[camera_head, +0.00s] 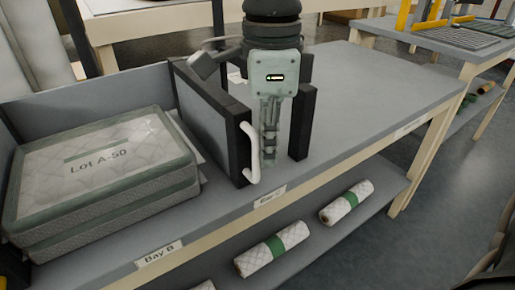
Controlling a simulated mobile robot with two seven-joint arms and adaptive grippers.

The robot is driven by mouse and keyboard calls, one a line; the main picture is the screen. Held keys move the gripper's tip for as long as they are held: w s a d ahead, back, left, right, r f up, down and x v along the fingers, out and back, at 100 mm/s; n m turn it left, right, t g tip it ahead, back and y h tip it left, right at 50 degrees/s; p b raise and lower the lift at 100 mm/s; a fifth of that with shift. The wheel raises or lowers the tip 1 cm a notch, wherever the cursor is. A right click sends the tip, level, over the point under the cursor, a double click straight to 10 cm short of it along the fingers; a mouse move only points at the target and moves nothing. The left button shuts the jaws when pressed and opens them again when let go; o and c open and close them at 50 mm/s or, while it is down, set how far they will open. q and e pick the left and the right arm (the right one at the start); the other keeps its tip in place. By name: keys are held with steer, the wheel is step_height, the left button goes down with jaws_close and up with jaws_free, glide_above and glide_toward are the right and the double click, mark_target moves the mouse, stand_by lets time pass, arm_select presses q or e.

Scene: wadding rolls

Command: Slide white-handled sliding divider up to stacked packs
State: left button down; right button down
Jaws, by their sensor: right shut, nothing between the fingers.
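The sliding divider (212,113) stands upright on the grey bench, with a dark frame and a grey panel. Its white curved handle (254,158) is on the front end, facing right. The stacked packs (100,208), quilted with green edging and marked "Lot A-50", lie left of the divider with a small gap between. My right gripper (268,160) points down just right of the handle, shut and empty; I cannot tell whether it touches the handle. It hides part of the bench behind it. My left gripper is not in view.
A dark upright post (302,125) stands just right of my right gripper. The bench top (375,90) further right is clear. "Bay B" (159,253) and another label mark the front edge. Quilted rolls (272,250) with green bands lie on the lower shelf.

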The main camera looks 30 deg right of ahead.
mark_target(241, 160)
steer(key=shift+s+a+b, duration=0.2)
steer(key=shift+a+b, duration=0.65)
steer(key=shift+a, duration=1.45)
steer(key=shift+d, duration=0.1)
steer(key=shift+w+d, duration=0.1)
steer(key=shift+d, duration=1.1)
step_height(241, 160, up, 9)
steer(key=p, duration=0.5)
steer(key=shift+p, duration=0.4)
